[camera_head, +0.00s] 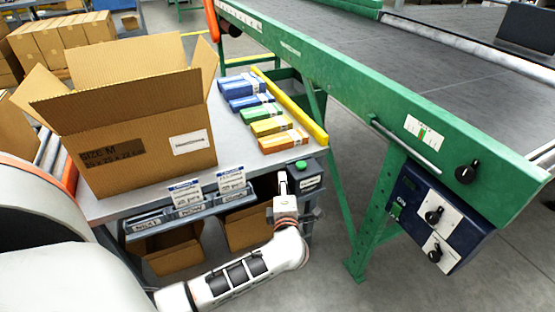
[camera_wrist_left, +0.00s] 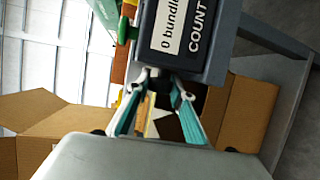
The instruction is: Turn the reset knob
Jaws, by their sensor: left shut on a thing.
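A small dark counter box (camera_head: 308,180) with a green button (camera_head: 301,164) sits at the right front corner of the packing table. In the left wrist view the counter box (camera_wrist_left: 190,35) shows a label reading "0 bundle" and "COUNT". My left gripper (camera_head: 283,186) is at the left side of this box. In the left wrist view the gripper (camera_wrist_left: 161,77) has its fingertips close together at the box's lower edge, shut on a small part that they mostly hide, seemingly the reset knob. My right gripper is not in view.
An open carton (camera_head: 135,130) and several coloured packs (camera_head: 268,125) are on the table (camera_head: 232,150). Blue label bins (camera_head: 185,205) line its front edge. The green conveyor frame (camera_head: 380,110) stands right, with a blue panel (camera_head: 410,190) carrying black knobs (camera_head: 434,215). Open floor lies below.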

